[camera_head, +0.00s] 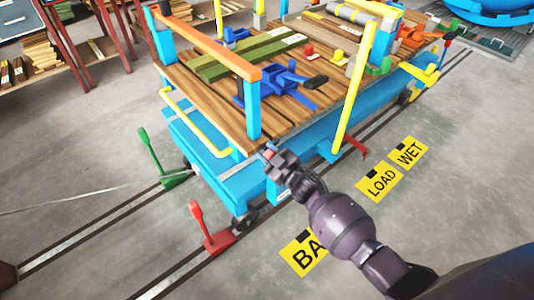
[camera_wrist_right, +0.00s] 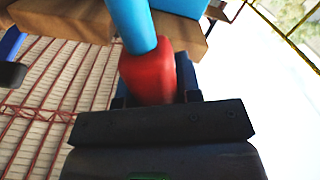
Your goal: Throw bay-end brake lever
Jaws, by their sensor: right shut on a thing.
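My right gripper (camera_head: 276,163) is at the near right corner of the blue cart (camera_head: 222,172). It is shut on the red grip of a light blue lever. In the right wrist view the red grip (camera_wrist_right: 148,77) sits between the fingers, and its blue shaft (camera_wrist_right: 130,22) runs up toward the cart's wooden deck. In the head view the gripper hides most of this lever. My left gripper is not in view.
A green lever (camera_head: 150,150) and a red lever (camera_head: 202,222) stand by the floor rails at the cart's near end. Yellow floor signs (camera_head: 381,183) lie right of the cart. The deck carries green planks (camera_head: 235,60) and blue clamps (camera_head: 285,80). Shelves stand at left.

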